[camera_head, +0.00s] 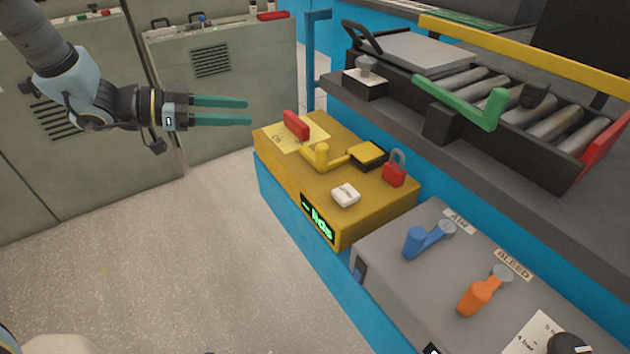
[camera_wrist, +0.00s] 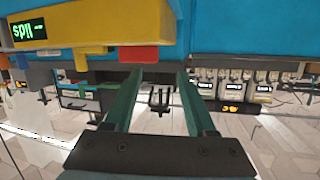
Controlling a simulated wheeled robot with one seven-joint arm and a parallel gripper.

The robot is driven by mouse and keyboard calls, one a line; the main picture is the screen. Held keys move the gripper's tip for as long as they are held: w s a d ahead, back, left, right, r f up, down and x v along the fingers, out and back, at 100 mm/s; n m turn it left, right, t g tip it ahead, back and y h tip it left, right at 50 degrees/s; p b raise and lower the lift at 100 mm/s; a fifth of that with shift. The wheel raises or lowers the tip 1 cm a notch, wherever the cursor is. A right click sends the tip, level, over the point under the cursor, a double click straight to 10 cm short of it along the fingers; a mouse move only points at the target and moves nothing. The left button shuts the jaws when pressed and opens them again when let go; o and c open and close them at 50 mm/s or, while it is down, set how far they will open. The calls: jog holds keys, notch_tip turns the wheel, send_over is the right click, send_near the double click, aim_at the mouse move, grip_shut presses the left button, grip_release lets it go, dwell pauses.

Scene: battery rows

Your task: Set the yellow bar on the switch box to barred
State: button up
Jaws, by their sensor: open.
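The yellow switch box (camera_head: 290,165) stands on a blue base in the middle of the head view. On its top is the yellow bar (camera_head: 338,161), with an upright knob at its left end and its right end at a black and yellow block (camera_head: 367,155). A red padlock (camera_head: 395,172) is at the right corner, near that block. My gripper (camera_head: 248,109) has green fingers, spread apart and empty, left of and apart from the box. The fingers also show open in the wrist view (camera_wrist: 156,78), with nothing between them. I cannot make out any position labels for the bar.
The box top also carries a red upright piece (camera_head: 296,124), a white switch (camera_head: 345,195) and a paper label. A grey panel (camera_head: 375,270) with blue and orange levers adjoins in front. A roller bench (camera_head: 460,130) stands behind at right, grey cabinets (camera_head: 230,120) at left. The floor is clear.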

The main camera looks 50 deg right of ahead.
aim_at(321, 164)
jog(key=s+a+f+m+g+y+b, duration=0.25)
jog(key=s+m+g+y, duration=0.2)
jog(key=s+g, duration=0.45)
jog(key=shift+m+t, duration=0.35)
jog(key=shift+t, duration=0.05)
jog(key=x, duration=0.7)
jog(key=a+x, duration=0.1)
jog(key=x, duration=0.3)
jog(key=shift+s+r+p, duration=0.35)
grip_shut()
